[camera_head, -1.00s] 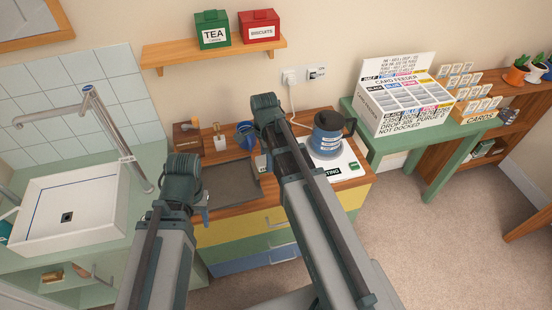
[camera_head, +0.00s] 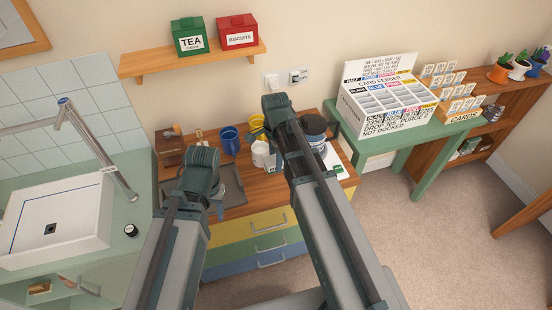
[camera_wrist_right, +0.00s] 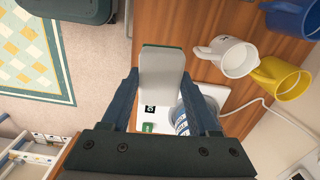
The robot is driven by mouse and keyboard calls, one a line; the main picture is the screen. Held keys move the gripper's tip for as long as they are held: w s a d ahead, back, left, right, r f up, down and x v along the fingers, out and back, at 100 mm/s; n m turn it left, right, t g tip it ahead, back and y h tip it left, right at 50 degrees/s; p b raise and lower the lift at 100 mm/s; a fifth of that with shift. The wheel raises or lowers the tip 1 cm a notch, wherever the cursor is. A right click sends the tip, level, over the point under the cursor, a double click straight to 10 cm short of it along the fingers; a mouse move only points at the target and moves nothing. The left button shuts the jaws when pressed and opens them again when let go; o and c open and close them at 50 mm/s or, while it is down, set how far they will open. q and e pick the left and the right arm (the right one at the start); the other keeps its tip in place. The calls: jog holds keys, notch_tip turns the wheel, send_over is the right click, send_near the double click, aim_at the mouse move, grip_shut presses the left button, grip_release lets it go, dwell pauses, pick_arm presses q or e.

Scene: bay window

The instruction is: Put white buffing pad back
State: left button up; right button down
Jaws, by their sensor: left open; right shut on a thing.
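The white buffing pad (camera_wrist_right: 162,74), a pale block with a green edge, is held between the two fingers of my right gripper (camera_wrist_right: 160,92) in the right wrist view. It is above the wooden worktop and a white appliance. In the head view my right gripper (camera_head: 275,108) is over the drawer unit, and the pad is hidden by the arm. My left gripper (camera_head: 212,196) is open, over a dark mat (camera_head: 232,186) at the left of the drawer unit; its fingertips are mostly hidden.
A blue mug (camera_head: 229,141), yellow mug (camera_head: 256,121) and white mug (camera_head: 260,154) stand near the right arm. A wooden box (camera_head: 170,150) is at the back left. A sink (camera_head: 92,205) is left, a card feeder (camera_head: 388,122) right.

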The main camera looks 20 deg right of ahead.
jog(key=shift+f+b, duration=6.6)
jog(key=shift+f, duration=0.1)
jog(key=shift+f, duration=0.25)
jog(key=shift+c, duration=0.3)
grip_release()
jog(key=shift+r, duration=0.15)
notch_tip(320, 180, up, 14)
jog(key=p, duration=1.3)
jog(key=shift+f, duration=0.2)
